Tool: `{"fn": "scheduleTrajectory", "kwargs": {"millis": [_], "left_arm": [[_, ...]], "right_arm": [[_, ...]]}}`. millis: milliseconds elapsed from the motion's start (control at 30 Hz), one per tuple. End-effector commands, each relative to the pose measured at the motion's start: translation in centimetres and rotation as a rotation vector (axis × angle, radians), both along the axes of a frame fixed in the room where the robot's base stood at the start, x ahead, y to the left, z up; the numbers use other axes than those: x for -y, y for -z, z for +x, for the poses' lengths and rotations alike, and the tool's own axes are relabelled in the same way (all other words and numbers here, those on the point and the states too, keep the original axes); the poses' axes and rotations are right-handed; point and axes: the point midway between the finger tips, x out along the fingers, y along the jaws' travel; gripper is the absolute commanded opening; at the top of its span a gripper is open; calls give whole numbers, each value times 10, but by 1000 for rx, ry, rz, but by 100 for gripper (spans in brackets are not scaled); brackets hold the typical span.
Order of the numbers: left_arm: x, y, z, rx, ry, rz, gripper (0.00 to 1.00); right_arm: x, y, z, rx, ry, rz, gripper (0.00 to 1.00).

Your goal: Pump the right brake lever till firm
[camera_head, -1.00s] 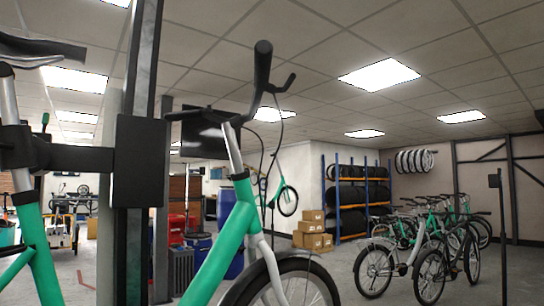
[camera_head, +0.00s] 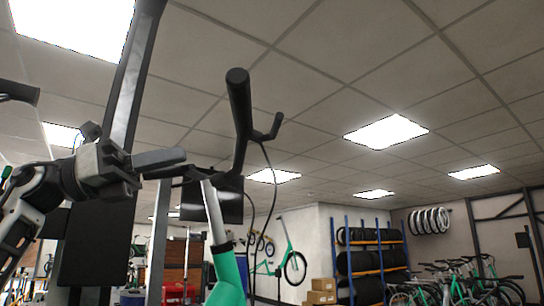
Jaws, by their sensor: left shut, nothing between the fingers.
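The green bike's black handlebar (camera_head: 240,120) rises in the middle of the head view with its grip end towards me. The brake lever (camera_head: 269,130) sticks out to the right of the grip, with a gap between them, and a cable hangs below it. The bike's green frame (camera_head: 229,280) and silver stem are at the bottom. My left gripper (camera_head: 178,160) is shut and empty, its fingers pointing right, left of the handlebar in the picture and apart from the lever. My right gripper is not in view.
A dark repair-stand post (camera_head: 128,90) with a black block (camera_head: 95,245) stands behind my left arm. A dark screen (camera_head: 212,200) shows behind the handlebar. The space right of the lever is clear; tyre racks (camera_head: 365,265) and parked bikes (camera_head: 460,285) are far off.

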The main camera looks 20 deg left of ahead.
Motion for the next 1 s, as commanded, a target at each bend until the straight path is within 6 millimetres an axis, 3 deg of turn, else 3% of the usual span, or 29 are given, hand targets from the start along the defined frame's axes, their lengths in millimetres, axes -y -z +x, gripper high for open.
{"fn": "scheduleTrajectory", "kwargs": {"millis": [467, 667, 1000], "left_arm": [[2, -5, -2, 9, -2, 3, 0], [28, -14, 8, 10, 2, 3, 0], [91, -35, 35, 9, 1, 3, 0]], "right_arm": [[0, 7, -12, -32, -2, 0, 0], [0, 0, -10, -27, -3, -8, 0], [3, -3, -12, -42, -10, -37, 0]]}}
